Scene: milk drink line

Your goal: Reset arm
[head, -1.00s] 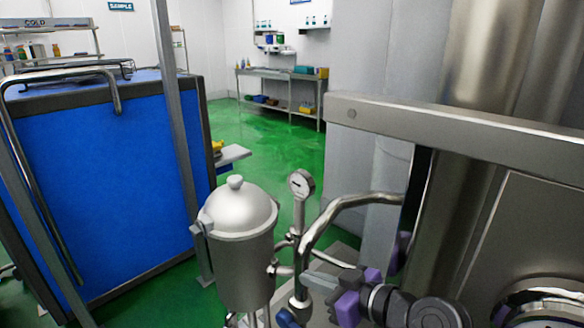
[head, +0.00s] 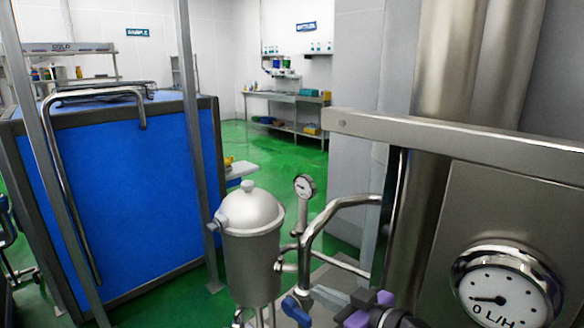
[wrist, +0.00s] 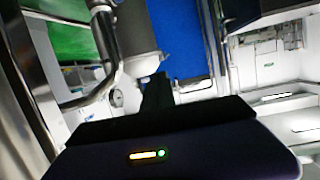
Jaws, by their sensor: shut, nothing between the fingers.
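My gripper (wrist: 157,80) shows in the wrist view as a dark shape rising from a wide dark body with small lit lights. Its fingers are shut with nothing between them. In the head view, part of my arm (head: 385,312), purple and black, shows at the bottom edge, right of the steel pipework. The fingertips cannot be made out there. In the wrist view a bent steel pipe (wrist: 104,45) and a small round gauge (wrist: 117,97) lie left of the gripper. A blue panel (wrist: 183,50) lies behind it.
A lidded steel vessel (head: 250,262), a dial gauge (head: 304,187) and a bent pipe (head: 325,225) stand close left of my arm. A steel cabinet with a flow meter (head: 503,297) stands right. Green floor (head: 285,160) is open behind, left of which stands a blue-sided unit (head: 130,200).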

